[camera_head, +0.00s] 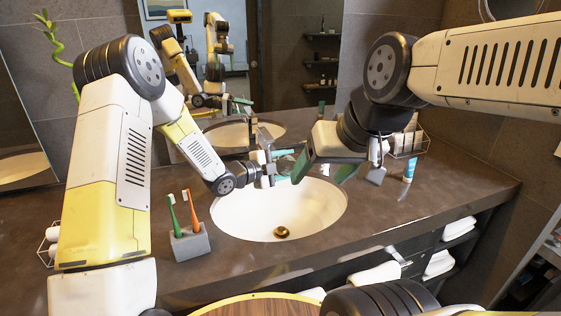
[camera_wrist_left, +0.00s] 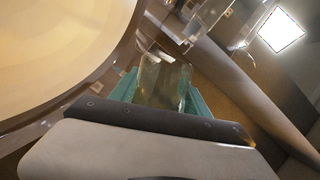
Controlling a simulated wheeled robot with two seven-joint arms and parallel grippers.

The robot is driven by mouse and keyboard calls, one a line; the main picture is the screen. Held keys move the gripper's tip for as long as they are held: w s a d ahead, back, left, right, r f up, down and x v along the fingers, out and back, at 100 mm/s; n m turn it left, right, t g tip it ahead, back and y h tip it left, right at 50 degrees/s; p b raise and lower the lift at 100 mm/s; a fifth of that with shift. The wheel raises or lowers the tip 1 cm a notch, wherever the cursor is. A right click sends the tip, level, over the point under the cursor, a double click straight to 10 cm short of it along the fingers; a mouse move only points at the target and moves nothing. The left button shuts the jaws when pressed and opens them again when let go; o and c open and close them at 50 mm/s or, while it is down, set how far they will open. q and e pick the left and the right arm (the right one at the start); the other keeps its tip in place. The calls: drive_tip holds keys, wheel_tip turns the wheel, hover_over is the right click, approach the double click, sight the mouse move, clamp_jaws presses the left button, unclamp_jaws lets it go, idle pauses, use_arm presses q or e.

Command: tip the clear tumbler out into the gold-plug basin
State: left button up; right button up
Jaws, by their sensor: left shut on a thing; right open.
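The white oval basin (camera_head: 290,215) is set in the dark counter, with a gold plug (camera_head: 282,232) at its bottom. My left gripper (camera_head: 280,168) is over the basin's back rim, shut on the clear tumbler (camera_wrist_left: 163,82). In the left wrist view the tumbler sits between the teal fingers, and the basin (camera_wrist_left: 55,55) fills the upper left. The tumbler is hard to make out in the head view, and I cannot tell its tilt or contents. My right gripper (camera_head: 323,174) is open and empty above the basin's right back side, close to the left gripper.
A grey holder (camera_head: 190,243) with two toothbrushes stands left of the basin. A blue-and-white tube (camera_head: 409,167) and a wire basket (camera_head: 407,143) are at the back right. A mirror (camera_head: 290,50) is behind. The right front counter is clear.

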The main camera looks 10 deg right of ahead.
sight(290, 170)
use_arm(q)
drive_tip(key=n+g, duration=0.1)
drive_tip(key=n, duration=0.1)
drive_tip(key=w+f+n+g, duration=0.1)
drive_tip(key=shift+a+n+y, duration=0.1)
drive_tip(key=shift+n+y, duration=0.2)
drive_tip(key=shift+n, duration=0.1)
drive_tip(key=s+n+g, duration=0.2)
drive_tip(key=shift+s+d+r+n, duration=0.1)
drive_tip(key=shift+s+d+n, duration=0.15)
drive_tip(key=shift+n, duration=0.15)
drive_tip(key=shift+s+d+r+n+g, duration=0.1)
drive_tip(key=shift+s+d+n+g, duration=0.1)
drive_tip(key=shift+s+n+g, duration=0.8)
drive_tip(key=shift+w, duration=0.1)
